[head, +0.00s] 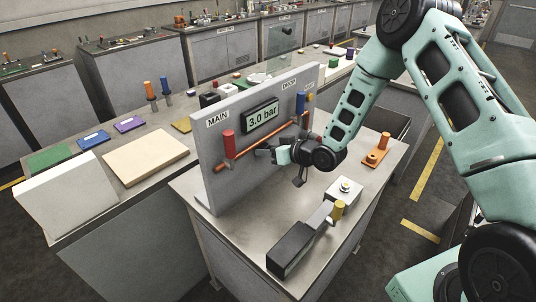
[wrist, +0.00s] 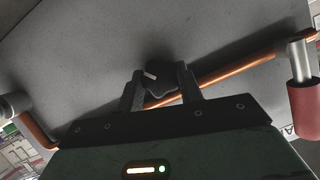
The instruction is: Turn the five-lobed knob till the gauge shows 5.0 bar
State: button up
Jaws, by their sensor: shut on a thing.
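The gauge (head: 262,118) on the upright grey panel (head: 213,165) reads 3.0 bar in the head view. The dark lobed knob (wrist: 160,80) shows in the wrist view, with a pale pointer mark on it, in front of the copper pipe. My gripper (wrist: 160,92) is shut on the knob, one finger on each side. In the head view my gripper (head: 262,149) is at the panel below the gauge, and the knob is hidden behind it.
A red-handled valve (head: 228,144) marked MAIN is left on the copper pipe (head: 250,150); a blue handle (head: 301,102) is right. On the bench stand a white box with a button (head: 344,190), a dark block with a yellow knob (head: 293,250) and an orange part (head: 377,155).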

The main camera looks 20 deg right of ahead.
jog(key=m+y, duration=0.1)
jog(key=m, duration=0.1)
jog(key=m+y+b, duration=0.1)
jog(key=shift+w+d+f+m+g+y, duration=0.1)
jog(key=shift+d+m+g+y, duration=0.1)
jog(key=shift+m+g+y, duration=0.15)
jog(key=m+y+b, duration=0.2)
jog(key=m, duration=0.2)
jog(key=shift+f+m, duration=0.1)
jog(key=shift+m, duration=0.25)
jog(key=shift+y, duration=0.25)
jog(key=o, duration=1)
jog(key=b+v, duration=0.4)
jog(key=v, duration=1.3)
jog(key=shift+s+b, duration=0.2)
jog(key=shift+b, duration=0.1)
jog(key=shift+d, duration=0.15)
